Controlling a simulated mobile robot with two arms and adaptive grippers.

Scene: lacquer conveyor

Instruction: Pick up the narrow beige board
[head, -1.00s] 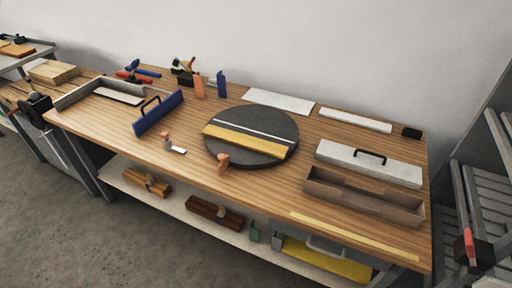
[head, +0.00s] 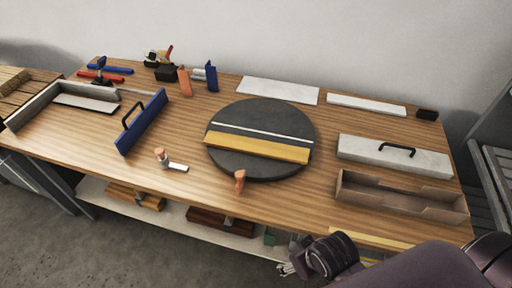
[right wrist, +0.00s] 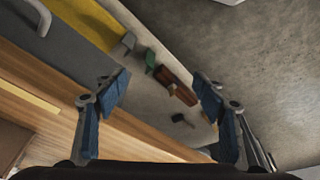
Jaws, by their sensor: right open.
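The narrow beige board (head: 372,239) lies flat along the front right edge of the wooden workbench. My right arm hides part of it in the head view. In the right wrist view one end of the board (right wrist: 30,92) shows at the left, on the wood. My right gripper (head: 288,270) is in front of the bench edge, left of the board and apart from it. In the right wrist view its blue-padded fingers (right wrist: 160,84) are spread with nothing between them. My left gripper is not in view.
A dark round turntable (head: 232,114) with a yellow board (head: 255,148) sits mid-bench. A brown open trough (head: 400,197) lies just behind the beige board, with a white handled block (head: 350,152) behind it. A lower shelf (head: 92,190) holds several tools.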

